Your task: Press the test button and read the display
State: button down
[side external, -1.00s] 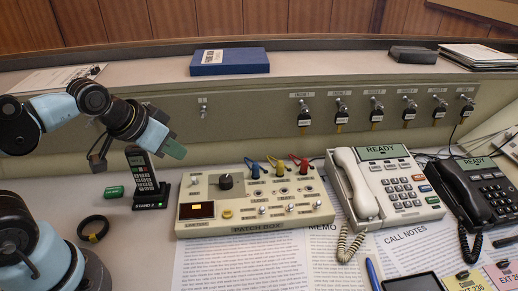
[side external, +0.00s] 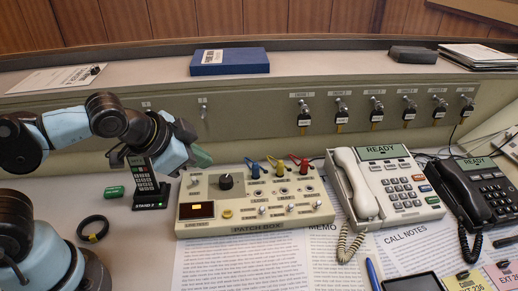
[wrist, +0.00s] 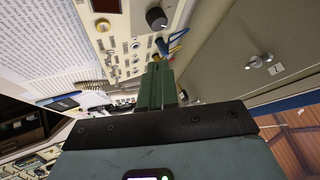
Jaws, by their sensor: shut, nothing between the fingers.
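The patch box (side external: 245,228), a beige panel, sits on the desk in the side external view. Its dark display window (side external: 197,210) shows a small orange lit patch that I cannot read. A round yellow button (side external: 227,213) sits right of the display; its label is too small to read. My gripper (side external: 203,156), with green fingers, is shut and empty above the back left corner of the box, apart from it. In the wrist view my gripper (wrist: 157,80) is shut, with the yellow button (wrist: 102,24) and part of the display (wrist: 105,5) beyond it.
A black knob (side external: 226,181) and blue, yellow and red plugs (side external: 278,164) stand up from the box. A handset in a stand (side external: 143,184) is left of it, below my wrist. A white phone (side external: 365,187) stands close on the right. Papers (side external: 245,265) lie in front.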

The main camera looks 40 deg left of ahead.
aim_at(224, 216)
jog(key=d+m, duration=0.4)
jog(key=d, duration=0.1)
jog(key=shift+d+r+m+t+h, duration=0.15)
jog(key=shift+r+m+t+h, duration=0.05)
jog(key=shift+m+t+h, duration=0.2)
jog(key=shift+f, duration=0.15)
jog(key=shift+f, duration=4.25)
jog(key=shift+f, duration=0.2)
jog(key=shift+f, duration=0.2)
jog(key=shift+r, duration=0.2)
jog(key=shift+r, duration=0.2)
